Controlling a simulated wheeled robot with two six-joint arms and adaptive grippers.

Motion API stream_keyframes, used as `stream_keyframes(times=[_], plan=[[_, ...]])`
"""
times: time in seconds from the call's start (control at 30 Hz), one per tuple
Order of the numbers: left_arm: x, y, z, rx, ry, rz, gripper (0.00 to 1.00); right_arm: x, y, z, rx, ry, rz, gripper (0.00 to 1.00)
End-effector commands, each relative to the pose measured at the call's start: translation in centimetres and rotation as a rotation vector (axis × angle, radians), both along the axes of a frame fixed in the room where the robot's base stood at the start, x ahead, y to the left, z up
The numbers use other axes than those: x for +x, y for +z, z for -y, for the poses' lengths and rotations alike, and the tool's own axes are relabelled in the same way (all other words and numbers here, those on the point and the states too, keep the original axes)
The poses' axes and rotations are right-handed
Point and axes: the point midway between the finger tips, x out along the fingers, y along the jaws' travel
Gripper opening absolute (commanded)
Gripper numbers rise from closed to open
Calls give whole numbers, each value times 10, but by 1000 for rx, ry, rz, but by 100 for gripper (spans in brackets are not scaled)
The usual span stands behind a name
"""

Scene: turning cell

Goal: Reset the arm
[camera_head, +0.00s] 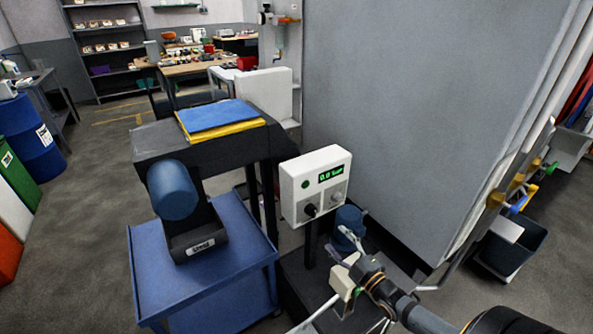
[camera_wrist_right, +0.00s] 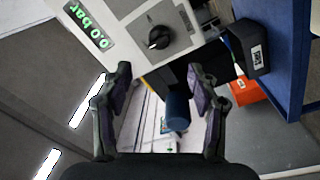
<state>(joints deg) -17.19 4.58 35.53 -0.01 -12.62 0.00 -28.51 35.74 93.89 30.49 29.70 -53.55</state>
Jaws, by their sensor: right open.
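My right arm comes in from the lower right in the head view. Its gripper (camera_head: 352,244) is just below and right of a white control box (camera_head: 300,195). In the wrist view the two fingers of this gripper (camera_wrist_right: 160,72) stand wide apart with nothing gripped. The box shows there too, just beyond the fingertips, with a black knob (camera_wrist_right: 159,37) and a green display (camera_wrist_right: 88,32) reading 0.0 bar. A blue cylinder (camera_wrist_right: 178,110) appears between the fingers, farther off. My left gripper is in neither view.
A blue cart (camera_head: 150,280) carries a black labelled bin (camera_head: 203,243) with a blue cylinder (camera_head: 172,190) above it. Behind is a dark stand with blue and yellow sheets (camera_head: 218,115). A large grey cabinet (camera_head: 420,110) stands close on the right.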

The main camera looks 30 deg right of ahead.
Motion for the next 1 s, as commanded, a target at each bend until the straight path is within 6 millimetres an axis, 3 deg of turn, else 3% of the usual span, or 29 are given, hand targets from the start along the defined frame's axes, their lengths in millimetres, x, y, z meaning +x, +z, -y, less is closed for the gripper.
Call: stream_keyframes(times=[0.17,0.23,0.43,0.5,0.63,1.0], plan=[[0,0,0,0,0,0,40,0,-1,-3,7,2,-9,60],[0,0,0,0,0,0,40,2,-7,-14,40,12,-56,60],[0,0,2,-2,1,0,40,-5,-44,-92,257,25,-432,60],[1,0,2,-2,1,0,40,-18,-52,-114,335,-13,-588,60],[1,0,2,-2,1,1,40,-48,-56,-135,451,-136,-820,60],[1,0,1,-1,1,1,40,-126,-37,-140,646,-492,-1135,60]])
